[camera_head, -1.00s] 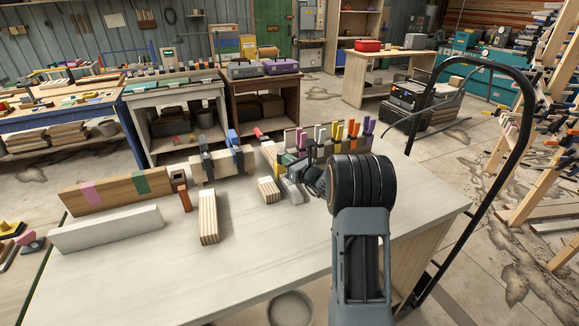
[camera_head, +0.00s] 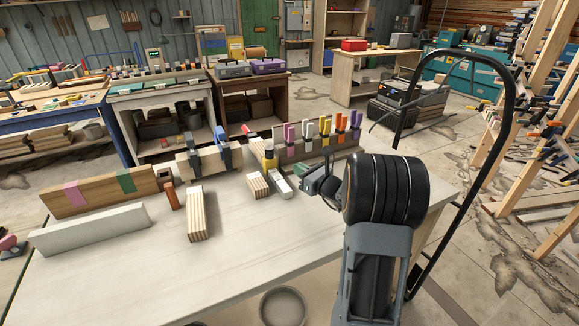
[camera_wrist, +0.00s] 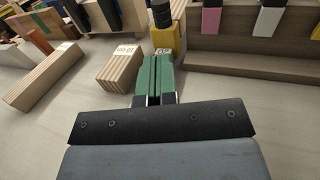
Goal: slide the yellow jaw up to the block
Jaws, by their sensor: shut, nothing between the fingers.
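The yellow jaw (camera_head: 269,162) stands upright below a dark cylindrical part, behind the small block. It also shows in the wrist view (camera_wrist: 166,38), just past my fingertips. The block (camera_head: 257,186), a short striped laminated piece, lies nearer on the table; in the wrist view it (camera_wrist: 119,69) is left of my fingers and bears a printed label. It looks apart from the jaw. My gripper (camera_head: 299,168) is right of the jaw in the head view. Its green fingers (camera_wrist: 162,57) are shut and empty. I cannot tell whether the tips touch the jaw.
A grey metal bar (camera_head: 279,183) lies beside the block. A longer laminated piece (camera_head: 200,214) and a white bar (camera_head: 89,229) lie to the left. A rack of coloured clamps (camera_head: 320,142) stands behind my gripper. The table's front middle is clear.

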